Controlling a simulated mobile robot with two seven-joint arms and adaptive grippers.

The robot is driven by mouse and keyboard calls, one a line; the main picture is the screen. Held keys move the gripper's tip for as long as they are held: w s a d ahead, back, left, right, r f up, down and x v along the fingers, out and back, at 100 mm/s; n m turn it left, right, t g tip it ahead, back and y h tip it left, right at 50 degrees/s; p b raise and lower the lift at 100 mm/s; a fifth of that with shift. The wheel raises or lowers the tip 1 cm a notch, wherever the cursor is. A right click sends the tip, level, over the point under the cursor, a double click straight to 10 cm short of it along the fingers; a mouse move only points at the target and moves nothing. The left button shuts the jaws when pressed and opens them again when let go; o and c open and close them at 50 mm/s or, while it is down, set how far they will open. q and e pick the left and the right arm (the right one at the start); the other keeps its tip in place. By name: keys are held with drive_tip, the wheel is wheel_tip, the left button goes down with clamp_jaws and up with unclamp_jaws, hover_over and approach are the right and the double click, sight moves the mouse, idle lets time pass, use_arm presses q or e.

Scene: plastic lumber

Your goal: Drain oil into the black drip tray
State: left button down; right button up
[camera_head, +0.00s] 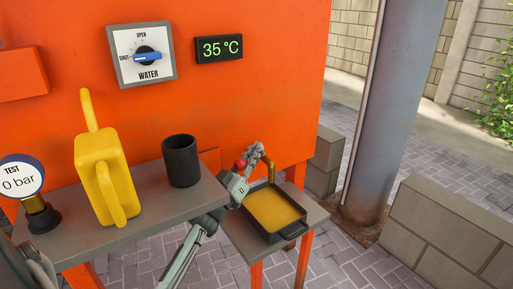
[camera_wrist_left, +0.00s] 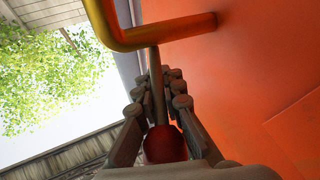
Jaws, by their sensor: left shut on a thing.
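The black drip tray (camera_head: 292,231) stands on the low grey shelf at the right, with yellow oil (camera_head: 270,208) covering its bottom. A bent yellow drain pipe (camera_head: 270,165) comes out of the orange machine above the tray's back edge; it also shows in the left wrist view (camera_wrist_left: 175,34). My left gripper (camera_head: 256,151) is at this pipe. In the left wrist view its fingers (camera_wrist_left: 158,88) are closed around a thin valve lever (camera_wrist_left: 157,82) with a red knob (camera_wrist_left: 165,144). The knob also shows in the head view (camera_head: 240,164). My right gripper is out of view.
The machine carries a water dial (camera_head: 147,56) and a 35 °C display (camera_head: 219,48). A grey post (camera_head: 390,110) stands at right.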

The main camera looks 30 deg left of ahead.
use_arm(q)
drive_tip(key=m+h, duration=0.1)
drive_tip(key=h, duration=0.1)
drive_tip(key=m+h, duration=0.1)
drive_tip(key=h, duration=0.1)
drive_tip(key=a+m+h, duration=0.1)
drive_tip(key=h, duration=0.1)
drive_tip(key=shift+w+r+g, duration=0.1)
drive_tip(key=shift+w+g, duration=0.1)
drive_tip(key=shift+g, duration=0.2)
drive_tip(key=shift+h, duration=0.3)
drive_tip(key=c, duration=1.6)
unclamp_jaws()
drive_tip(key=v, duration=1.2)
drive_tip(key=shift+s, duration=0.1)
